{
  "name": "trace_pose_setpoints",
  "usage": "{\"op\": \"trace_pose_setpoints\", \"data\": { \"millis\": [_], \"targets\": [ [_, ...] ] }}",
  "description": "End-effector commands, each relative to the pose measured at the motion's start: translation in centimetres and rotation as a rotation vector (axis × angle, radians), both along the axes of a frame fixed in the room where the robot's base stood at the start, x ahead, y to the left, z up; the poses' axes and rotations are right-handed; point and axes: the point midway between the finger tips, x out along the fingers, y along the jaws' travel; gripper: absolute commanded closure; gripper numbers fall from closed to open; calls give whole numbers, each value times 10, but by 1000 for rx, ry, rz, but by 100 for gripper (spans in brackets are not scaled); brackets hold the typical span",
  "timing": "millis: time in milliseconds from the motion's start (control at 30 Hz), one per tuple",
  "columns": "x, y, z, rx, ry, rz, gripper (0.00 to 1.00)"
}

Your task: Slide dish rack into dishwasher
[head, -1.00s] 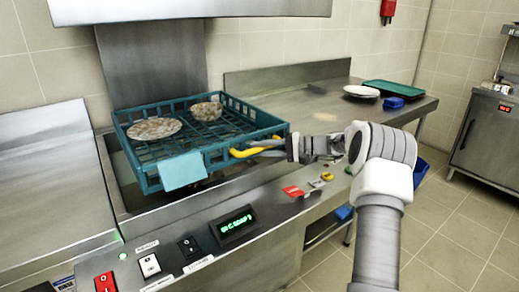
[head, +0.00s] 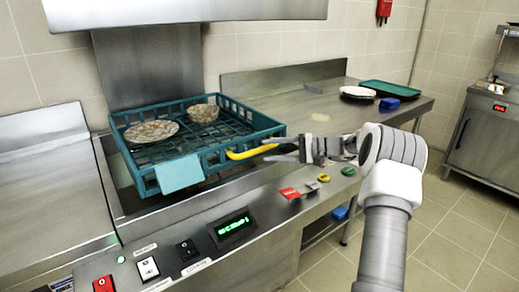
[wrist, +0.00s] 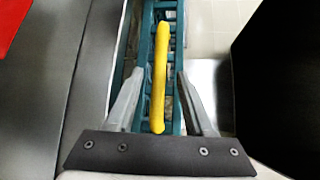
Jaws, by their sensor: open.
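The teal dish rack (head: 222,156) sits in the dishwasher opening (head: 122,180), under the raised steel hood (head: 190,10). It holds a patterned plate (head: 151,131) and a bowl (head: 204,112), and a light blue cloth (head: 180,172) hangs over its front. A yellow handle (head: 252,152) is on the rack's right side. My gripper (head: 284,150) is at this handle. In the wrist view, the yellow handle (wrist: 160,80) lies between the two open fingers, with gaps on both sides. The rack's teal side (wrist: 176,90) shows behind it.
A control panel with a green display (head: 233,224) and switches runs along the front. The steel counter (head: 290,105) to the right bears plates (head: 358,92), a green tray (head: 389,89) and a blue item (head: 390,104). A cabinet (head: 484,138) stands far right.

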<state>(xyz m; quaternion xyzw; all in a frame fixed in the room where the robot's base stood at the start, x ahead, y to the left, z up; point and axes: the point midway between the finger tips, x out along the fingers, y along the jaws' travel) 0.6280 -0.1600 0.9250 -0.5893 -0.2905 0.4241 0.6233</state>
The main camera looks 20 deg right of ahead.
Motion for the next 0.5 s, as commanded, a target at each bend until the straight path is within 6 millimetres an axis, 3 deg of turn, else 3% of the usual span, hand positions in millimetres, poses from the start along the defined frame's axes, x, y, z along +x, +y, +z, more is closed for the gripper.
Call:
{"op": "trace_pose_setpoints", "data": {
  "millis": [300,500],
  "targets": [
    [-37,-70,12,2,2,-4,47],
    [-53,-98,16,0,1,-2,47]
  ]
}}
